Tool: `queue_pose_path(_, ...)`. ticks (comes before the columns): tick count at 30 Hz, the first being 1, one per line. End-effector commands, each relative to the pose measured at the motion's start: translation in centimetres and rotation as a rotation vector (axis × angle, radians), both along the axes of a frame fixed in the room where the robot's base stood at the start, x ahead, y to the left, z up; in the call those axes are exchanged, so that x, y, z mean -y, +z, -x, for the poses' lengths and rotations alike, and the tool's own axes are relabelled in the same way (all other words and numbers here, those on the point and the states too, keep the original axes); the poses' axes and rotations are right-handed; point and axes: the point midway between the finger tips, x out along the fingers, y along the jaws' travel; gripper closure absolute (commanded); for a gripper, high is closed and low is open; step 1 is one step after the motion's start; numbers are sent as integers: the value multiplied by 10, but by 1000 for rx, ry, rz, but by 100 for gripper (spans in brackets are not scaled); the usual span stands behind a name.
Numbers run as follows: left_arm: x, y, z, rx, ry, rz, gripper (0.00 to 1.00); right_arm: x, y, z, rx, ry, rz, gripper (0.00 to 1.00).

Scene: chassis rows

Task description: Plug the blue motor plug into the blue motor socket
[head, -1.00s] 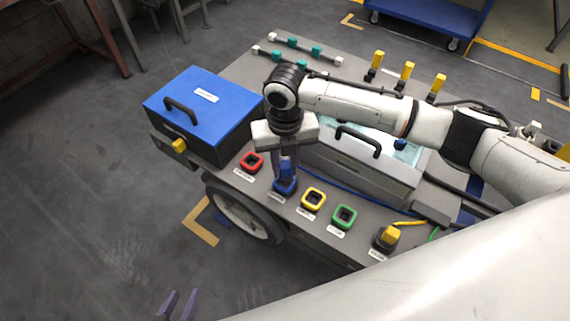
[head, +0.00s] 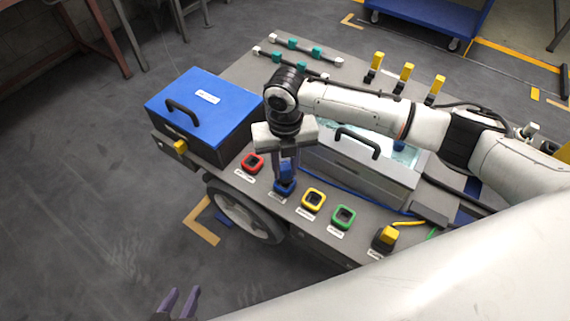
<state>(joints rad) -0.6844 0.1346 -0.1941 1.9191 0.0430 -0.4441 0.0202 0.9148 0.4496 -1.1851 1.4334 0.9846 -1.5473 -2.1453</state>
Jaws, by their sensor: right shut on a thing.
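The blue motor plug (head: 287,170) is upright between the fingers of my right gripper (head: 287,167), which is shut on it. The plug is directly over the blue motor socket (head: 284,188), between the red and yellow sockets. The plug's lower end meets the socket in the picture; I cannot tell how deep it sits. The fingers hide part of the plug. My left gripper (head: 178,302) shows only its two purple fingertips at the bottom edge, apart from each other and empty, over the floor.
The red socket (head: 252,163), yellow socket (head: 313,200) and green socket (head: 344,217) share the row. A yellow plug (head: 387,236) stands at its right end. A blue-lidded box (head: 205,97) is at the left, and a grey box with a handle (head: 360,167) is behind the row.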

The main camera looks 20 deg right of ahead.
Motion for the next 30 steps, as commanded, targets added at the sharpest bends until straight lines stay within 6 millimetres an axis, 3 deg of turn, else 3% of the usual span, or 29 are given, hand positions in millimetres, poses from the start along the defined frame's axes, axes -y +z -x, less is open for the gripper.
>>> queue_pose_path(30, -1, -5, 0, -1, 1, 0, 69, 0, -14, 0, 0, 0, 0, 100)
